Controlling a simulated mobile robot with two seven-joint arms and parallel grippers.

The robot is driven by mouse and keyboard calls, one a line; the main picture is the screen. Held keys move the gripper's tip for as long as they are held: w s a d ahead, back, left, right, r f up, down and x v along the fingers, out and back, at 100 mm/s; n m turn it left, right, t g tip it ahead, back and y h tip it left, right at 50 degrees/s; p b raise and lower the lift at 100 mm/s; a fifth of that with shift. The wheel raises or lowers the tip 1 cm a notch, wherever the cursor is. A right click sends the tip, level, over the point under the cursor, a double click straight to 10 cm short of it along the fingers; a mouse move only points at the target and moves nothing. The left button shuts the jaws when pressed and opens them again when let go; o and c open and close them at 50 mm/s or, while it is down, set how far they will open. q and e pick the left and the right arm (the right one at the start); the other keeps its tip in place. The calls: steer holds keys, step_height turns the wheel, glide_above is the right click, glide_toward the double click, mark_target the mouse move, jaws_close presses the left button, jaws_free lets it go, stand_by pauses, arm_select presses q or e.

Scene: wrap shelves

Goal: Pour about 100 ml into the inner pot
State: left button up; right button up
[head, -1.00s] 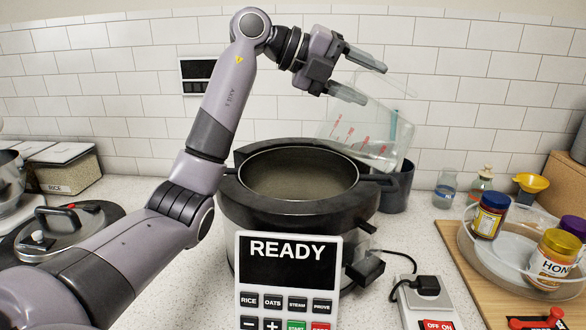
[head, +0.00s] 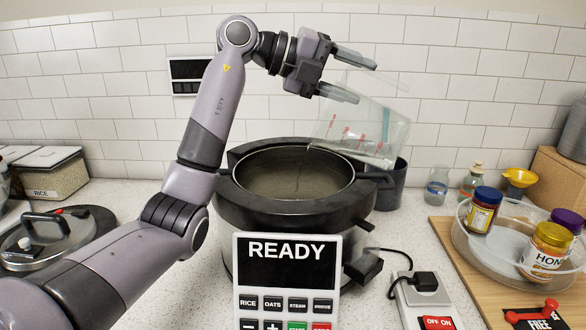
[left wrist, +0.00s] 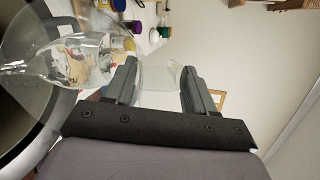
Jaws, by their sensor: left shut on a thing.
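My left gripper (head: 366,82) is shut on the clear measuring jug (head: 362,130) with red marks. It holds the jug tilted, mouth down to the left, over the right rim of the inner pot (head: 275,172). A thin, faint stream seems to fall into the pot. The pot sits in the dark cooker (head: 290,212), lid off. In the left wrist view the gripper (left wrist: 157,75) has the jug (left wrist: 85,62) between its fingers, with clear liquid near its mouth at the left. The control panel (head: 287,262) reads READY. My right gripper is not in view.
A dark container (head: 392,188) stands behind the cooker's right side. A lid (head: 50,242) lies at the left by a rice box (head: 52,172). A clear tray (head: 490,245) with jars sits on a board at the right. A power strip (head: 425,290) lies in front.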

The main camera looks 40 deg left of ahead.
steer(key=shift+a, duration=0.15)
arm_select(q)
steer(key=shift+a+f, duration=0.1)
steer(key=shift+a, duration=0.15)
steer(key=shift+s, duration=0.1)
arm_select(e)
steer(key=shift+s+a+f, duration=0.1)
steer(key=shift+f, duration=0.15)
arm_select(q)
steer(key=shift+a+f+h+b, duration=0.15)
steer(key=shift+h+b, duration=0.15)
steer(key=shift+b, duration=0.05)
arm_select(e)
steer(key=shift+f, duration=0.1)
arm_select(q)
steer(key=shift+s+a+f+t+h+b, duration=0.15)
steer(key=shift+a+f+b, duration=0.1)
steer(key=shift+a, duration=0.1)
steer(key=shift+s+a+f+t+h+b, duration=0.1)
steer(key=shift+a+f+t+h+b, duration=0.05)
steer(key=shift+a+b, duration=0.15)
steer(key=shift+s+a+f, duration=0.1)
steer(key=shift+f, duration=0.05)
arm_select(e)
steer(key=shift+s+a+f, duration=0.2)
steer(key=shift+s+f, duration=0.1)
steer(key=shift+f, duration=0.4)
arm_select(q)
steer(key=shift+a, duration=0.1)
